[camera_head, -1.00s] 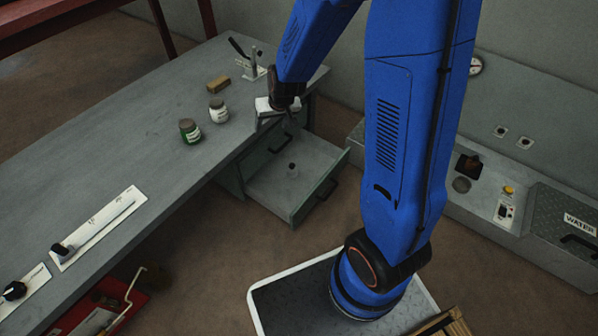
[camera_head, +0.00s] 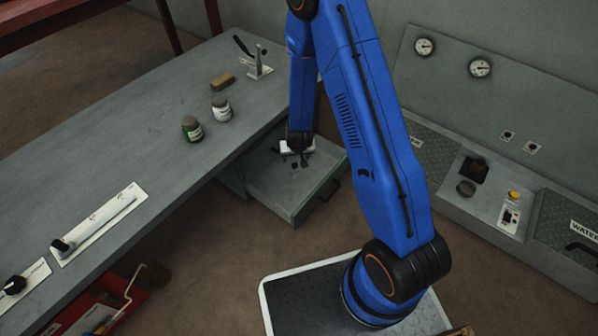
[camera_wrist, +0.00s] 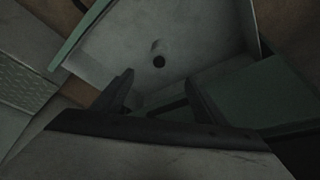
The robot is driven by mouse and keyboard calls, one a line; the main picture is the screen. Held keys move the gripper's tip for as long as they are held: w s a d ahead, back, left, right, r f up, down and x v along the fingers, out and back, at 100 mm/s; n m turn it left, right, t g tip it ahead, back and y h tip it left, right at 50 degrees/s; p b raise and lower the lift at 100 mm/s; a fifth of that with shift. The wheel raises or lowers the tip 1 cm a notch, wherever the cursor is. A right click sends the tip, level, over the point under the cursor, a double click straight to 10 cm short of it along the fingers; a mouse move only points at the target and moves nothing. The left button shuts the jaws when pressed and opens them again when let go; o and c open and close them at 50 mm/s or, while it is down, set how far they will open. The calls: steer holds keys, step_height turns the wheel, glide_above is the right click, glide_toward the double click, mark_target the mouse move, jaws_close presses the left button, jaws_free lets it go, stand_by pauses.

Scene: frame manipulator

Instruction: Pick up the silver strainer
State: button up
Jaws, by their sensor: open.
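My gripper (camera_head: 299,163) is open and empty, pointing down over the open drawer (camera_head: 287,206) under the bench. In the wrist view its two fingers (camera_wrist: 158,84) stand apart. A small pale round item with a dark end (camera_wrist: 159,56) lies on the drawer floor just beyond the fingertips, roughly centred between them and not held. In the head view my gripper mostly hides it. I cannot tell for sure that it is the silver strainer.
The grey bench (camera_head: 110,165) carries a white jar (camera_head: 221,109), a green jar (camera_head: 192,129) and a brown block (camera_head: 222,80). The drawer walls and bench edge are close around my gripper. A red toolbox (camera_head: 125,305) stands on the floor.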

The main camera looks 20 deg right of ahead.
mark_target(295, 168)
steer(key=x, duration=1.2)
steer(key=shift+d+f, duration=0.15)
steer(key=shift+f, duration=0.15)
steer(key=shift+x, duration=2.6)
steer(key=c, duration=1.2)
